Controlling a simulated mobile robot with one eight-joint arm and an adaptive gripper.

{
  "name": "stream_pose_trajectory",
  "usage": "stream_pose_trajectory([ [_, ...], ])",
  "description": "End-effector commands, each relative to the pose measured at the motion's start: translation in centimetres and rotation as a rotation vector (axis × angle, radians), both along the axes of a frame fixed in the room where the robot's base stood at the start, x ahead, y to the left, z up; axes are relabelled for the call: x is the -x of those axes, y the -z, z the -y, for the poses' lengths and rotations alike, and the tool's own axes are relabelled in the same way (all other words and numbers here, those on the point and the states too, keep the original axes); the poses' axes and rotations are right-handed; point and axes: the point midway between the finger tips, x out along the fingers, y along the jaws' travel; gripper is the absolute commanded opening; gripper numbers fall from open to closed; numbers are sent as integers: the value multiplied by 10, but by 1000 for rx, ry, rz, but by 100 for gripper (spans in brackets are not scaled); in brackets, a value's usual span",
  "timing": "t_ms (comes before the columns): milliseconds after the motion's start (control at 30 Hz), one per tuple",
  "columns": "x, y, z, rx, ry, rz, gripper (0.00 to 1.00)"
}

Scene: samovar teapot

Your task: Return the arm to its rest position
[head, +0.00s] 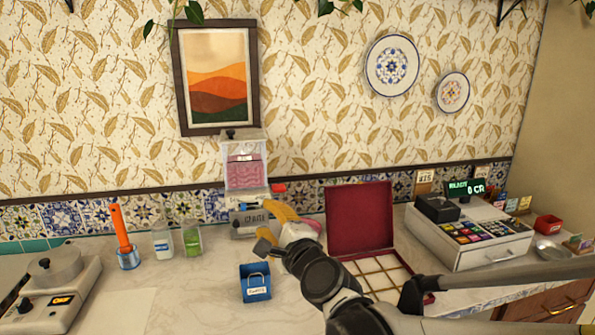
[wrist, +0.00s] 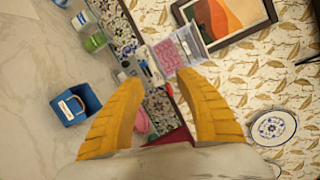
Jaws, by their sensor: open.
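My gripper (head: 268,218) is raised over the counter in the middle of the head view, in front of the pink-filled dispenser (head: 245,172). In the wrist view my gripper (wrist: 157,76) shows two yellow fingers spread apart with nothing between them. Beyond the gap in that view is the dispenser (wrist: 178,48). My arm reaches in from the lower right and hides part of the open red box (head: 360,222).
A blue bin (head: 256,288) stands on the counter just left of my arm. Two jars, one clear (head: 162,243) and one green (head: 192,240), stand farther left, near an orange-handled tool (head: 122,232). A cash register (head: 470,235) stands at right. The counter's left-middle is clear.

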Motion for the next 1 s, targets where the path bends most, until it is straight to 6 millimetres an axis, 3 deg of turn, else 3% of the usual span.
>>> stream_pose_trajectory([
  [33, 16, 0, 21, 162, -22, 26, 41],
  [167, 61, 20, 73, 617, -116, 65, 41],
  [300, 121, 60, 140, 1083, -251, 39, 41],
  [500, 204, 112, 227, 1546, -467, -78, 41],
  [600, 229, 125, 252, 1659, -541, -126, 41],
  [700, 242, 131, 264, 1711, -581, -151, 41],
  [1000, 244, 132, 266, 1723, -591, -156, 41],
])
